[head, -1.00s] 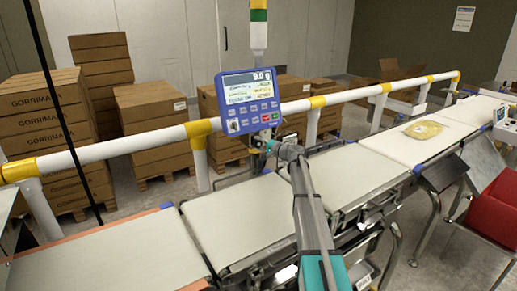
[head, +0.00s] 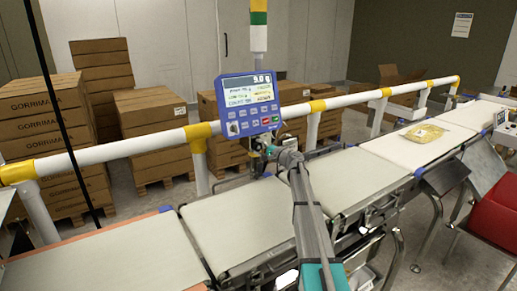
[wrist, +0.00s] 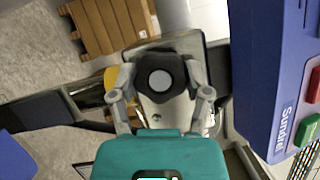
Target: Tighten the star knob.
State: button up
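The star knob (wrist: 160,80) is black with a pale round centre cap and sits between my fingers in the wrist view. My gripper (wrist: 160,84) has one finger on each side of it, and the fingertips appear to touch its sides. In the head view my gripper (head: 268,150) is just below the blue display unit (head: 250,103), behind the belt. The knob is too small and covered there to make out. The blue housing also shows at the right of the wrist view (wrist: 268,70).
The white rail (head: 110,150) with yellow joints runs behind the belts. The weighing belt (head: 235,225) lies in front of it, bare. A yellowish bag (head: 424,133) lies on the belt farther right. Stacked cartons (head: 45,110) stand behind the rail. A red bin (head: 497,208) is at right.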

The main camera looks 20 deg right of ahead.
jog(key=o, duration=0.3)
jog(key=shift+r+p, duration=0.1)
jog(key=shift+p, duration=0.2)
